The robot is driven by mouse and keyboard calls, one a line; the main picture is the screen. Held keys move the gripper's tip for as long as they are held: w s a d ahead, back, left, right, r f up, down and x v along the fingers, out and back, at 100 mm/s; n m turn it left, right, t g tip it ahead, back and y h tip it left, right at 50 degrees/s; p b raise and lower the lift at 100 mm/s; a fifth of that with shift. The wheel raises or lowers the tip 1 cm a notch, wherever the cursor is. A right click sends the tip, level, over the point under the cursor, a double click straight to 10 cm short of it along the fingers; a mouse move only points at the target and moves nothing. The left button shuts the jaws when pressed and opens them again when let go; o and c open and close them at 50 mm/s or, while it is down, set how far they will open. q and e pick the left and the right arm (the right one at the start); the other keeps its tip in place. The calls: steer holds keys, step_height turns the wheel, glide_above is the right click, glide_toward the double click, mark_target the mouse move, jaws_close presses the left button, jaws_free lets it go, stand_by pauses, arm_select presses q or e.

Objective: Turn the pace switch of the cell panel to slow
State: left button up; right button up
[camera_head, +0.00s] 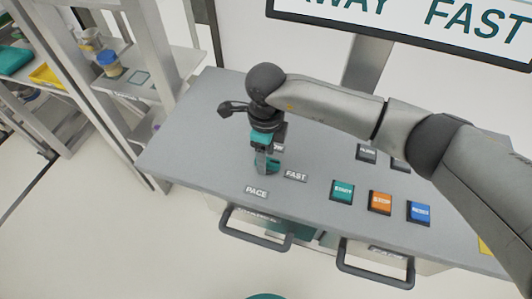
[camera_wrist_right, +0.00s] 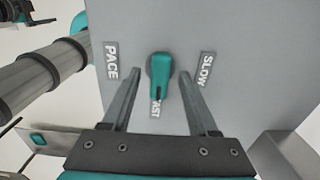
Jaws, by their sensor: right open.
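The pace switch is a teal knob (camera_wrist_right: 160,75) on the grey cell panel (camera_head: 200,120). In the right wrist view its pointer lies toward the FAST label (camera_wrist_right: 155,106), which it partly covers. The PACE label (camera_wrist_right: 111,62) is left of the knob and the SLOW label (camera_wrist_right: 205,69) is right of it. My right gripper (camera_head: 266,165) is over the knob, open, with one finger on each side and gaps visible between fingers and knob. In the head view the gripper hides part of the knob (camera_head: 272,167) and most of the SLOW label.
The START (camera_head: 342,190), STOP (camera_head: 380,202) and RESET (camera_head: 419,212) buttons are to the right on the panel. Two dark buttons sit behind them, one partly behind my arm. Handles (camera_head: 256,231) run along the front. A display (camera_head: 430,28) reads FAST. Shelves (camera_head: 140,85) stand at left.

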steer(key=shift+c, duration=0.2)
jaws_close()
stand_by(0.3)
steer(key=shift+f+n+b, duration=0.1)
steer(key=shift+n+b, duration=0.5)
steer(key=shift+b, duration=0.25)
steer(key=n+b, duration=1.2)
steer(key=b, duration=0.3)
steer(key=shift+f, duration=0.1)
steer(key=shift+r+n+b, duration=0.2)
steer(key=shift+n+b, duration=1.4)
steer(key=shift+n, duration=0.7)
